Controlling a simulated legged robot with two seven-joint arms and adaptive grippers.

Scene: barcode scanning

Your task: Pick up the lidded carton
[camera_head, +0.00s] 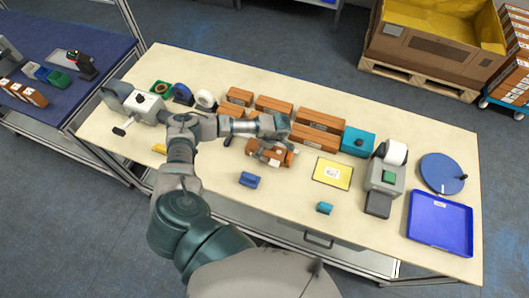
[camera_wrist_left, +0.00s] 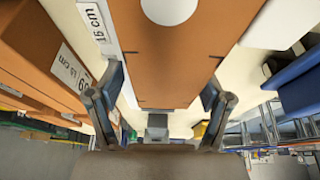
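An orange-brown carton (camera_head: 268,158), which I take to be the lidded carton, lies on the cream table, partly hidden by my left gripper (camera_head: 271,150) over it. In the left wrist view the carton (camera_wrist_left: 172,70) fills the upper middle, with a white round spot on it. The fingers of my left gripper (camera_wrist_left: 160,103) stand spread on either side of the carton, with a small gap showing beside it. Whether either finger touches it is hard to tell. My right gripper is in neither view.
Several brown cartons (camera_head: 320,120) stand close behind. A blue block (camera_head: 249,179), a yellow-edged panel (camera_head: 332,172), a grey device (camera_head: 385,176) and a blue tray (camera_head: 440,224) lie on the table (camera_head: 290,215). The front strip is mostly clear.

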